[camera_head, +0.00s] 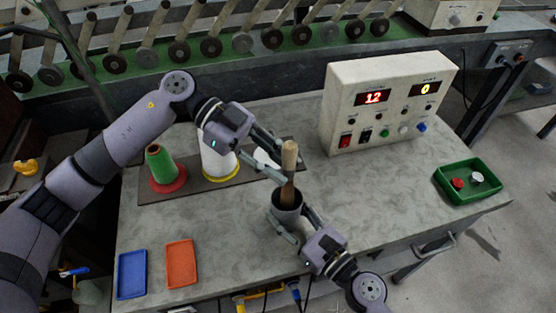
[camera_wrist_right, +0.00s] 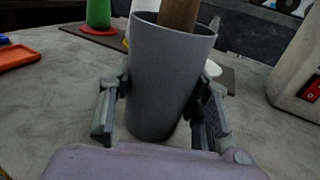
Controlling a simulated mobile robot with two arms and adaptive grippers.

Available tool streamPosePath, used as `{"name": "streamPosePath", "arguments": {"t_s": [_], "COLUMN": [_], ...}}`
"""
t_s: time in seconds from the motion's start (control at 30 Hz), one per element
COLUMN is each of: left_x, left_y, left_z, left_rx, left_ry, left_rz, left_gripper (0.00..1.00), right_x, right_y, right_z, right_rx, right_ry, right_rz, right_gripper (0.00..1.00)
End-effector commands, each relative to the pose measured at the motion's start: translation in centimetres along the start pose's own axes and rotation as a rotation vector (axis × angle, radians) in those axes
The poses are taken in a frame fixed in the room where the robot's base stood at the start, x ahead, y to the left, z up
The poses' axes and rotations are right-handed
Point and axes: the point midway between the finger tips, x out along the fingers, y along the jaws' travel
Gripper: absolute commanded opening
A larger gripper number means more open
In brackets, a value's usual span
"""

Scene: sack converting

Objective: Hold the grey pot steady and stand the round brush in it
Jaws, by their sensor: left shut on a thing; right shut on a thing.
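The grey pot (camera_head: 287,206) stands on the table near its front edge. It fills the middle of the right wrist view (camera_wrist_right: 163,85), upright. My right gripper (camera_head: 288,214) is shut on the pot, with one finger on each side of it. The round brush (camera_head: 289,160) shows as a wooden handle rising out of the pot, close to upright. The handle also shows inside the pot's rim in the right wrist view (camera_wrist_right: 179,14). My left gripper (camera_head: 284,170) is shut on the handle above the rim. The brush's lower end is hidden inside the pot.
A control box (camera_head: 343,95) with lit displays stands right of the pot. A green tray (camera_head: 483,190) holds red and white knobs. Green (camera_head: 160,165) and white (camera_head: 217,162) spools stand left on a dark mat (camera_head: 190,192). Blue (camera_head: 132,274) and orange (camera_head: 181,263) trays lie front left.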

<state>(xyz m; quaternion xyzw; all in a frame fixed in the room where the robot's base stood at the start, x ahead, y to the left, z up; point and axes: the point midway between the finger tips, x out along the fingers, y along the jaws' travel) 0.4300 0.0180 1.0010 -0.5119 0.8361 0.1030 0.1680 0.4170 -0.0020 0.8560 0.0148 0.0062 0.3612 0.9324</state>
Motion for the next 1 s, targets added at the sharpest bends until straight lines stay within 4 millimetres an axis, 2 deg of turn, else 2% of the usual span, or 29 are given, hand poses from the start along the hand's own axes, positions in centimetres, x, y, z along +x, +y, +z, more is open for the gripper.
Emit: {"name": "streamPosePath", "arguments": {"t_s": [0.1,0.13,0.47,0.83,1.0], "left_x": [0.0,0.0,0.0,-0.4,-2.8], "left_y": [0.0,0.0,0.0,0.0,-0.1], "left_z": [0.0,0.0,0.0,0.0,0.0], "left_rx": [0.0,0.0,0.0,-0.001,-0.001], "left_ry": [0.0,0.0,0.0,-0.001,-0.003], "left_rz": [0.0,0.0,0.0,-0.001,-0.005], "left_gripper": [0.0,0.23,0.45,0.46,0.46], "right_x": [0.0,0.0,0.0,0.0,0.0], "right_y": [0.0,0.0,0.0,0.0,0.0], "right_z": [0.0,0.0,0.0,0.0,0.0], "right_rx": [0.0,0.0,0.0,0.0,0.0], "right_ry": [0.0,0.0,0.0,0.0,0.0], "right_rz": [0.0,0.0,0.0,0.0,0.0], "right_gripper": [0.17,0.17,0.17,0.17,0.17]}}
